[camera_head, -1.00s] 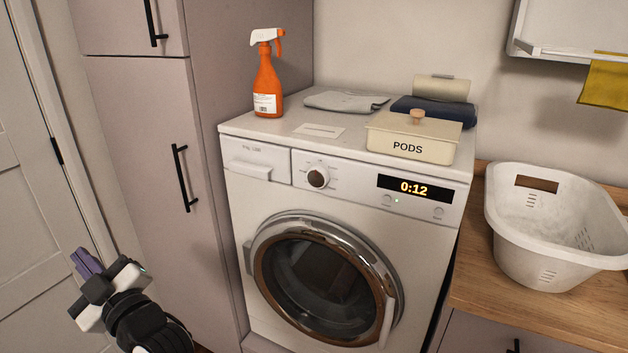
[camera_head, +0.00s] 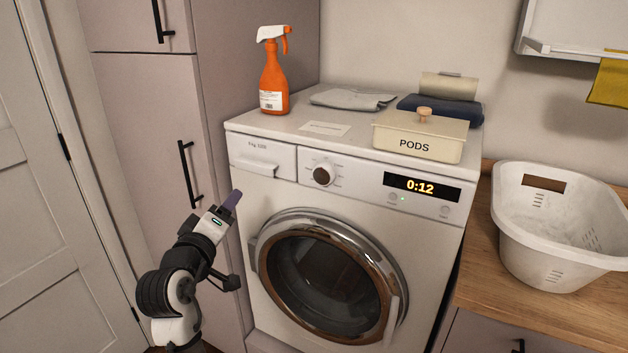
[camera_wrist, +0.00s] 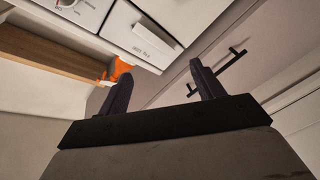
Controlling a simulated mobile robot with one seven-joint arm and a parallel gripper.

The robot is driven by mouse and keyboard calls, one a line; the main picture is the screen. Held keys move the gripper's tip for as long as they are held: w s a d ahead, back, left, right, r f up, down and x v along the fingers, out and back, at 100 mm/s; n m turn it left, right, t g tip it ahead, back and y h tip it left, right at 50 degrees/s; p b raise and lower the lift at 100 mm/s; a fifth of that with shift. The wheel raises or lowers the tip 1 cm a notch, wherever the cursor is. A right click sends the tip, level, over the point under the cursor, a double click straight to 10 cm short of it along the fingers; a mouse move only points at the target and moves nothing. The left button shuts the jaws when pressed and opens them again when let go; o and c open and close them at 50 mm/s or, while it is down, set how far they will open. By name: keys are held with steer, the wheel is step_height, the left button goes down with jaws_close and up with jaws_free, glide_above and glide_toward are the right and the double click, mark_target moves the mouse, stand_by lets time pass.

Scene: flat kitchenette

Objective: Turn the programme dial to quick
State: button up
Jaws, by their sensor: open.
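The programme dial (camera_head: 323,174) is a round dark-faced knob with a pale rim on the white washing machine's (camera_head: 240,210) front panel, left of the display (camera_head: 422,187), which reads 0:12. Small marks surround the dial, too small to read. My gripper (camera_head: 232,199) is in front of the machine's left edge, below the detergent drawer (camera_head: 262,158), to the left of and lower than the dial and apart from it. In the wrist view my gripper (camera_wrist: 158,82) has its two dark fingers spread with nothing between them. The drawer (camera_wrist: 143,36) also shows there.
The round door (camera_head: 330,275) has a chrome rim. On top stand an orange spray bottle (camera_head: 273,82), a grey cloth (camera_head: 350,98) and a PODS box (camera_head: 420,137). A tall cabinet with a black handle (camera_head: 187,175) is at left, a white basket (camera_head: 555,240) at right.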

mark_target(321, 177)
steer(key=s+d+r+m+g+h, duration=0.25)
steer(key=d+m+h, duration=0.25)
steer(key=d+h, duration=0.45)
steer(key=shift+g+y, duration=0.35)
steer(key=shift+y, duration=0.1)
steer(key=p+x, duration=0.1)
steer(key=x, duration=0.3)
steer(key=p+x, duration=0.1)
steer(key=x, duration=0.4)
steer(key=p+x, duration=0.2)
steer(key=x, duration=0.3)
steer(key=shift+r, duration=0.25)
steer(key=c, duration=1)
steer(key=shift+m, duration=0.3)
